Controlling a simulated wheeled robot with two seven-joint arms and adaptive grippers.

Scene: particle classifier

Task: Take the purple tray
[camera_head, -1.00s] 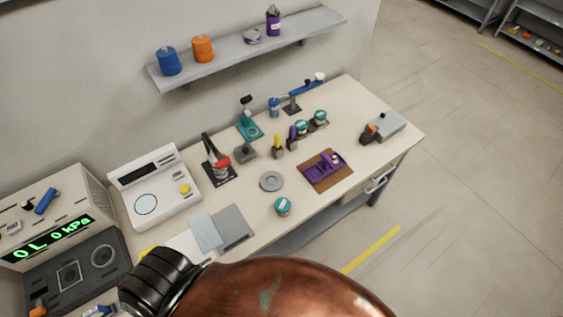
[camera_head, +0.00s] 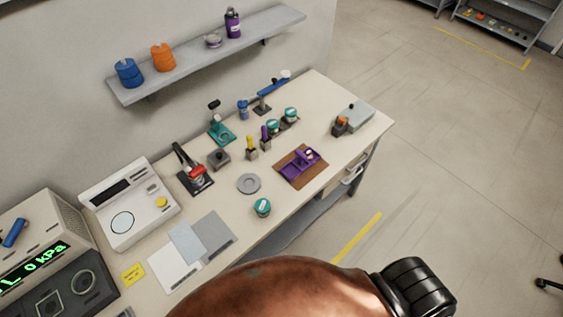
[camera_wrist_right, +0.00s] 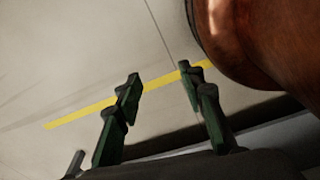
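The purple tray (camera_head: 298,165) lies on a brown mat (camera_head: 289,180) near the front right part of the bench. It has compartments and a small pale item at its far end. My right gripper (camera_wrist_right: 158,85) shows in the right wrist view with its two green-black fingers apart and nothing between them. Floor with a yellow line is behind the fingers. The tray is not in that view. Neither gripper shows in the head view; a copper-coloured part of mine with a black joint fills the bottom edge.
The bench (camera_head: 222,262) also holds a teal-lidded jar (camera_head: 263,208), a grey disc (camera_head: 249,183), a white scale (camera_head: 128,205) and a grey device (camera_head: 355,115). A wall shelf (camera_head: 200,58) hangs behind.

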